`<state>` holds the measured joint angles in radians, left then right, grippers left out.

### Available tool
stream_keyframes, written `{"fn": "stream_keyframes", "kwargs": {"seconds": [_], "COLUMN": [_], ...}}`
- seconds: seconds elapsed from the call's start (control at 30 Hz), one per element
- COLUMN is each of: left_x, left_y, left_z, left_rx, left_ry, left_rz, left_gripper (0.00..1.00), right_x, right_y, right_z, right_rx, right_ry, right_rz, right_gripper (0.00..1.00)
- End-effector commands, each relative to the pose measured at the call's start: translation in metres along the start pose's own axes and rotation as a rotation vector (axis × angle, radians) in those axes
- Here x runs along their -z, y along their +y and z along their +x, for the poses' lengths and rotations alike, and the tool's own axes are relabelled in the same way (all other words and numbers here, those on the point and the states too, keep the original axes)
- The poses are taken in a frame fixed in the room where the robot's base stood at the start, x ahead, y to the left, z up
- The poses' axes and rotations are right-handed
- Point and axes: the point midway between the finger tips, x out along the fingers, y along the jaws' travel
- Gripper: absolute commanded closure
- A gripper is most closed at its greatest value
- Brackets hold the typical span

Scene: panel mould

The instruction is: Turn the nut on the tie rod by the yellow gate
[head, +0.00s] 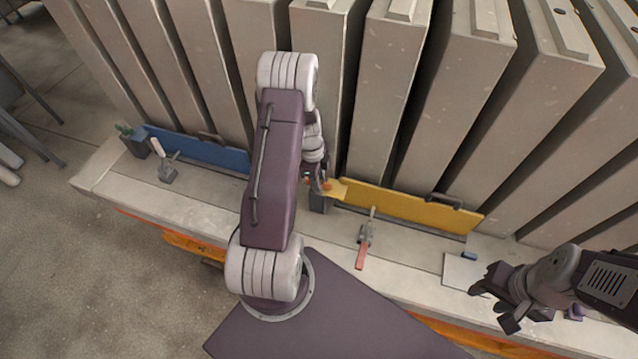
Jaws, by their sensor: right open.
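The yellow gate (405,207) stands along the foot of the concrete panels, right of centre. A dark block (318,203) sits at its left end. My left gripper (319,184) is at that end, just above the block and partly hidden by my own arm. A small orange-brown piece shows beside its fingers; I cannot tell whether it is the nut. The tie rod cannot be made out, nor whether the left fingers are open or shut. My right gripper (494,304) is open and empty at the lower right, over the ledge and well apart from the gate.
Upright panels close off the back.

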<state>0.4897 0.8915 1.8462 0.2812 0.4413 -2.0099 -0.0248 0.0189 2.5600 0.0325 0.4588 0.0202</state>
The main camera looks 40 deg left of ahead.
Motion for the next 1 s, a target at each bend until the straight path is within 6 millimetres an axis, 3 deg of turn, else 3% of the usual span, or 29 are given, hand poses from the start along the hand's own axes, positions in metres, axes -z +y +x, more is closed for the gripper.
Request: {"fn": "stream_keyframes", "kwargs": {"seconds": [0.27, 0.6, 0.8, 1.0], "left_x": [-0.001, 0.000, 0.000, 0.000], "left_y": [-0.002, -0.001, -0.002, -0.002], "left_z": [0.003, 0.000, 0.001, -0.001], "left_rx": [-0.025, -0.035, -0.066, -0.070], "left_ry": [-0.002, -0.001, -0.003, -0.002], "left_rz": [0.239, 0.310, 0.575, 0.600], "left_gripper": [1.00, 1.00, 1.00, 1.00], "right_x": [-0.003, -0.003, -0.004, -0.004], "right_y": [0.001, 0.001, 0.001, 0.001], "right_z": [0.024, 0.024, 0.038, 0.036], "right_rx": [0.000, 0.000, 0.000, 0.000], "right_ry": [0.000, 0.000, 0.000, 0.000], "right_rz": [0.000, 0.000, 0.000, 0.000], "right_gripper": [0.56, 0.56, 0.56, 0.56]}}
